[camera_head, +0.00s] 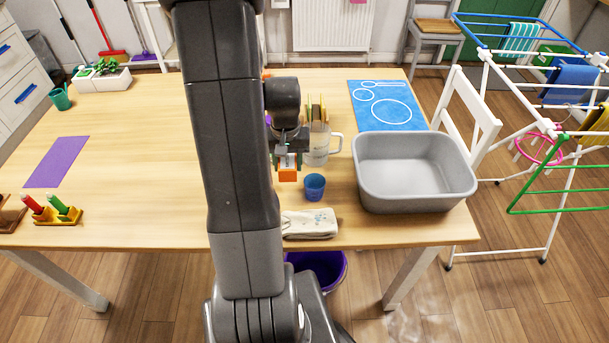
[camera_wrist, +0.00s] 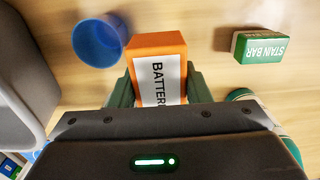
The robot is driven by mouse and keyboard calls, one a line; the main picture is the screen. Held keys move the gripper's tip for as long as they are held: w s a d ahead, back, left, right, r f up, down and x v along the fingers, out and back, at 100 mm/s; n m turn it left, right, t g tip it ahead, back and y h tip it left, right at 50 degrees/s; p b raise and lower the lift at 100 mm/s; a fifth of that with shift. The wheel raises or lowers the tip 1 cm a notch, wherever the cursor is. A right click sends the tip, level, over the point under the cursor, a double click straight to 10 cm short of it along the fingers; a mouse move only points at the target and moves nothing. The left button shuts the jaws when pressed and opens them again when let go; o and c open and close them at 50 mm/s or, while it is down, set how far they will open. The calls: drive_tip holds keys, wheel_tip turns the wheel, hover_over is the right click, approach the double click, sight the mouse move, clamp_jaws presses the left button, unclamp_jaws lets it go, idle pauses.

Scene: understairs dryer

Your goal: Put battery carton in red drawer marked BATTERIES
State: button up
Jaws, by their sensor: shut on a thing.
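The battery carton is orange with a white label whose black letters begin BATTER in the wrist view (camera_wrist: 157,78). My gripper (camera_wrist: 158,88) is shut on it, one dark green finger on each side. In the head view, the orange carton (camera_head: 287,175) hangs below my gripper (camera_head: 288,163) over the wooden table, left of the grey tub. The carton's lower part is hidden behind the gripper body in the wrist view. I see no red drawer marked BATTERIES in either view.
A blue cup (camera_head: 314,187) stands close to the carton. A clear mug (camera_head: 318,150), a grey tub (camera_head: 413,200) and a folded cloth (camera_head: 310,224) are near. A green STAIN BAR box (camera_wrist: 258,48) shows in the wrist view.

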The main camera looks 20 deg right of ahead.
sight(289, 186)
drive_tip(key=shift+f, duration=3.25)
drive_tip(key=shift+f, duration=0.1)
drive_tip(key=o, duration=0.7)
drive_tip(key=shift+f, duration=0.15)
drive_tip(key=shift+o, duration=0.6)
